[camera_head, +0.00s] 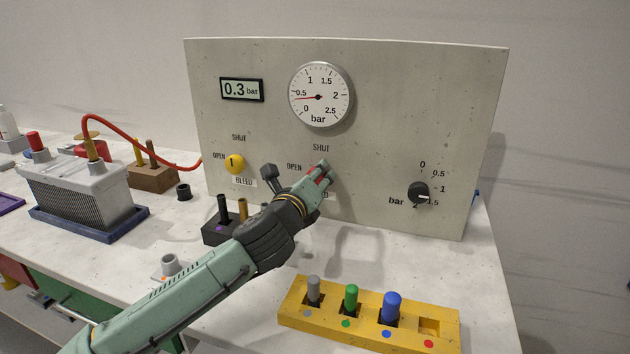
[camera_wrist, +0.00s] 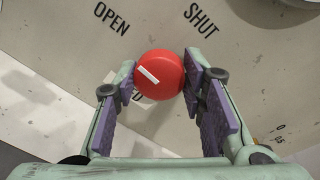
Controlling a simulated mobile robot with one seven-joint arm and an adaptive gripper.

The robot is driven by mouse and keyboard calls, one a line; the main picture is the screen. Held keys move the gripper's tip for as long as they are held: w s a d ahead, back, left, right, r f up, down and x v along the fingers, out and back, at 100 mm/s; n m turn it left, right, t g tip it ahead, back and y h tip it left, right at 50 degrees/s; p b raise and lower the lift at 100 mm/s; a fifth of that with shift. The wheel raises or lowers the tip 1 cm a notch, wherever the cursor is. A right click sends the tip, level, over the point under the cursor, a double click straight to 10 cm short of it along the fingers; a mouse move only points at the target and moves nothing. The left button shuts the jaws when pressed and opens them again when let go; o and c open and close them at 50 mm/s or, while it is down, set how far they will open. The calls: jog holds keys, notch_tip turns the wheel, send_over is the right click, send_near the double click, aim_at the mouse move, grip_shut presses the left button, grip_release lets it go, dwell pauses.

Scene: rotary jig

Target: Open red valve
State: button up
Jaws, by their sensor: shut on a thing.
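The red valve (camera_wrist: 165,69) is a round red knob with a white bar mark on the grey panel. In the wrist view its mark points up and left, on the side of the OPEN label (camera_wrist: 112,17) and away from the SHUT label (camera_wrist: 200,18). My gripper (camera_wrist: 160,72) is shut on the knob, with a purple pad on either side of it. In the head view my gripper (camera_head: 320,170) reaches the panel below the SHUT label (camera_head: 321,147) and hides most of the knob and its name label.
The display (camera_head: 242,90) reads 0.3 bar; the dial gauge (camera_head: 320,95) needle sits below 0.5. A yellow bleed valve (camera_head: 234,163) is at left, a black bar knob (camera_head: 419,192) at right. A yellow peg block (camera_head: 300,323) and a dark holder (camera_head: 215,234) stand in front.

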jog(key=shift+a+r+n, duration=0.1)
jog(key=shift+n, duration=0.3)
jog(key=o, duration=1.1)
jog(key=shift+o, duration=0.2)
jog(key=v, duration=1.2)
